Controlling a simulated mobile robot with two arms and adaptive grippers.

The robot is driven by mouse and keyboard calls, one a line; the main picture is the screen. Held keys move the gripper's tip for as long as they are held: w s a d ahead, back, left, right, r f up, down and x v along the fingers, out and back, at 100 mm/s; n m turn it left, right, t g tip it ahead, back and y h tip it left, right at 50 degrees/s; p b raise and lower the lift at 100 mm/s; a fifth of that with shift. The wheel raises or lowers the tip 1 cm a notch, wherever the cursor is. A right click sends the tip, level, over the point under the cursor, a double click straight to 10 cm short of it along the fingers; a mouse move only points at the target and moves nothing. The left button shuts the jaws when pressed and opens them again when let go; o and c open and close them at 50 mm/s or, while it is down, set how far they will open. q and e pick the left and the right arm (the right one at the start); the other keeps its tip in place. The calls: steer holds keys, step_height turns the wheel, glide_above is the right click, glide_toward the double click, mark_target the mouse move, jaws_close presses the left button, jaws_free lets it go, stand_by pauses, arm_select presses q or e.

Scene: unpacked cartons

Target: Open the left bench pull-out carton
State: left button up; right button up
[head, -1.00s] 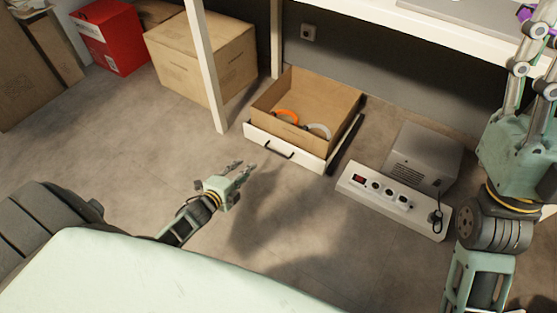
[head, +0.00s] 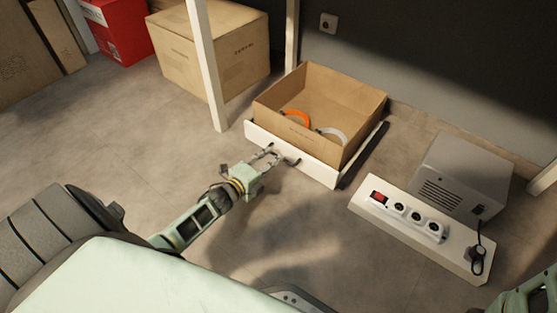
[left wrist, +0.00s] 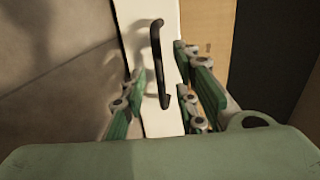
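The pull-out carton (head: 345,97) is an open-topped cardboard box behind a low white front panel (head: 318,168). An orange ring (head: 297,118) and a grey-white ring (head: 333,134) lie inside it. A dark bar handle (left wrist: 157,60) is on the white panel; my fingers partly hide it in the head view. My left gripper (head: 268,157) is at the panel, close to the handle. In the left wrist view its fingers (left wrist: 160,103) are spread, with the handle's lower end between them. Contact is not clear. My right gripper is out of view.
A dark rail (head: 364,155) lies along the carton's right side. A white power strip (head: 418,230) and a grey metal box (head: 462,175) stand to the right. White bench legs (head: 207,65) rise beside a closed carton (head: 208,55) and a red box (head: 117,30). Floor in front is clear.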

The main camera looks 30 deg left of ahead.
mark_target(277, 155)
arm_select(q)
steer(key=b+x, duration=0.2)
steer(key=x, duration=0.2)
steer(key=shift+f, duration=0.15)
steer(key=shift+w, duration=0.1)
steer(key=shift+c, duration=0.4)
jaws_close()
